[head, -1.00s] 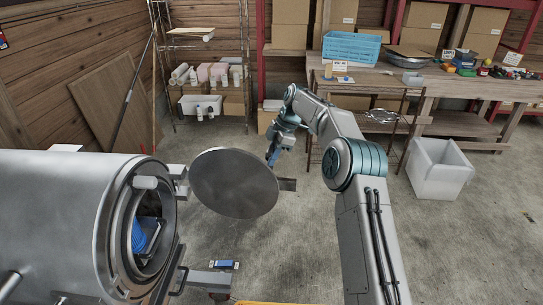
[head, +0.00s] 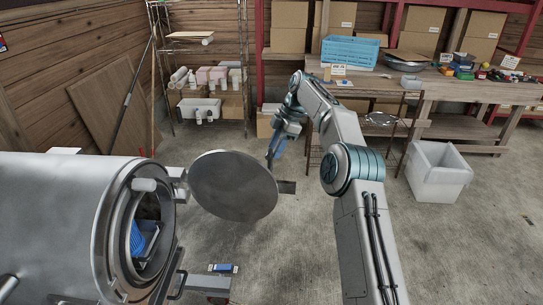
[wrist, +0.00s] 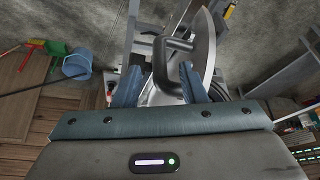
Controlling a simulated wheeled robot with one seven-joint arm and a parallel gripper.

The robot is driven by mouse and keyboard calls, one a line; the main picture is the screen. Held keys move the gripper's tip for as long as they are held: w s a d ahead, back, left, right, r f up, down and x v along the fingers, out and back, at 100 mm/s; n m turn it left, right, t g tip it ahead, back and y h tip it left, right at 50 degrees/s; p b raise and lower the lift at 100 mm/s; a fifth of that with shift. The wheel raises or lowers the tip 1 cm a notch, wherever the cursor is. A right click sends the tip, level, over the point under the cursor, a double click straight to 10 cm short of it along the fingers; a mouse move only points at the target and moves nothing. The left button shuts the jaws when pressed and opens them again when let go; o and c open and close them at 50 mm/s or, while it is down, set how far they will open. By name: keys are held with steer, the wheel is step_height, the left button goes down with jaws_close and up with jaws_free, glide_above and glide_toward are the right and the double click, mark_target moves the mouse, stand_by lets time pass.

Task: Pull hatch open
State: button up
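The hatch is a round grey metal lid (head: 233,186) that stands swung out from the round mouth (head: 168,215) of a big metal cylinder (head: 55,220). A hinge arm joins them at the lid's left. My gripper (head: 272,158) is at the lid's upper right edge, behind it in the head view. In the wrist view the lid (wrist: 207,45) shows edge-on with a dark bent handle (wrist: 176,48). The two blue fingers (wrist: 158,88) are spread apart, with the handle showing between them and clear space to the left finger. Fingertip contact with the handle cannot be told.
Blue items (head: 140,240) lie inside the cylinder. A workbench (head: 470,85) with a blue crate (head: 350,50) stands behind, and a white bin (head: 437,172) is on the floor at right. A wire shelf (head: 210,80) stands at the back.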

steer(key=shift+v, duration=1.25)
